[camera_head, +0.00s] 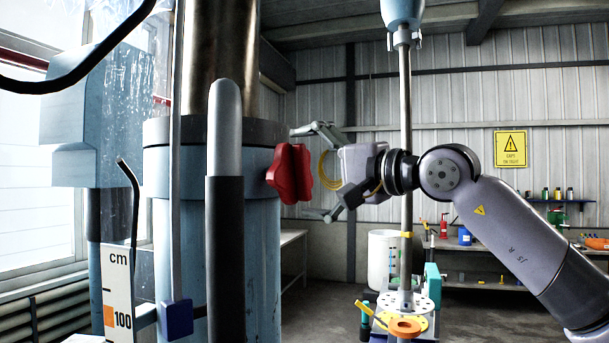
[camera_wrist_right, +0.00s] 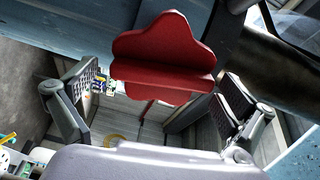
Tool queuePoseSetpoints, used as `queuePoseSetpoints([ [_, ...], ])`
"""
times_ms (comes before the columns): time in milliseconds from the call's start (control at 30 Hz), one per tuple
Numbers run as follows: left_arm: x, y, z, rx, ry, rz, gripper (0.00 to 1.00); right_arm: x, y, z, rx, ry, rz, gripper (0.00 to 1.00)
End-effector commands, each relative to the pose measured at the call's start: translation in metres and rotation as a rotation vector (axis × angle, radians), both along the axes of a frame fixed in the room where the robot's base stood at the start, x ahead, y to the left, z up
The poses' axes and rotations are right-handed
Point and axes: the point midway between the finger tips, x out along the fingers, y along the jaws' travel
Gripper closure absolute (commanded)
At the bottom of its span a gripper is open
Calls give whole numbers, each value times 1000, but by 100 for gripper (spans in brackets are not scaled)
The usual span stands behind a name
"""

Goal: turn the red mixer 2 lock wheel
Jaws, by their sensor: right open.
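The red lock wheel (camera_head: 290,173) is a lobed knob on the right side of the blue column's dark collar in the head view. My right gripper (camera_head: 312,172) comes in from the right, its two fingers spread wide, one above and one below the wheel's height. In the right wrist view the red wheel (camera_wrist_right: 163,58) lies between the open fingers (camera_wrist_right: 160,101), with a gap on both sides. The fingers do not appear to touch it. My left gripper is not in view.
The blue column (camera_head: 262,240) fills the left, with a grey upright handle (camera_head: 225,200) and a cm scale (camera_head: 118,290) before it. A mixer shaft (camera_head: 405,150) stands behind my right wrist. A white barrel (camera_head: 382,258) and shelves stand further back.

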Motion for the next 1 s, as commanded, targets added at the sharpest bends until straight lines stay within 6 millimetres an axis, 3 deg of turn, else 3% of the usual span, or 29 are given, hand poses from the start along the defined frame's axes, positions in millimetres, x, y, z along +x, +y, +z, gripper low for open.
queuePoseSetpoints([
  [567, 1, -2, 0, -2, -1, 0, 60, -63, -84, -1, 0, 3, -2, 1],
  [1000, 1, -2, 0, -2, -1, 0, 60, -71, -93, -2, -1, 3, 0, 1],
])
